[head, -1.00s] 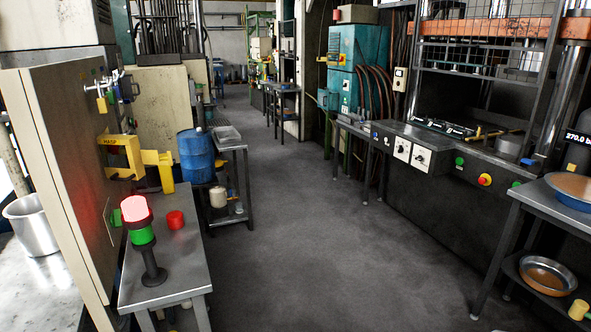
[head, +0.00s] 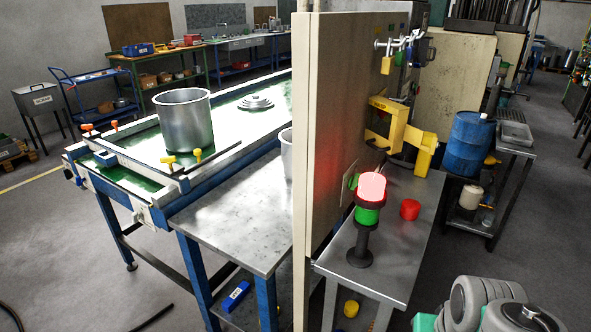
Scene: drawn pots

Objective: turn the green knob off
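A small green round part (head: 352,182) shows at the edge of the beige cabinet door (head: 335,120), just left of the lit red lamp. It may be the green knob, but it is small and partly hidden, so its setting cannot be read. A signal lamp (head: 367,215) with a glowing red top, a green band and a dark stem stands upright on the narrow metal table (head: 385,270). Grey rounded links of my own arm show at the bottom right. My gripper is not in view.
A red cap-like object (head: 410,209) sits on the narrow table. A yellow bracket (head: 400,135) and padlocks are at the cabinet. A blue drum (head: 470,143) stands behind. A large pot (head: 184,119) stands on the conveyor at left. Floor is open at far left and right.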

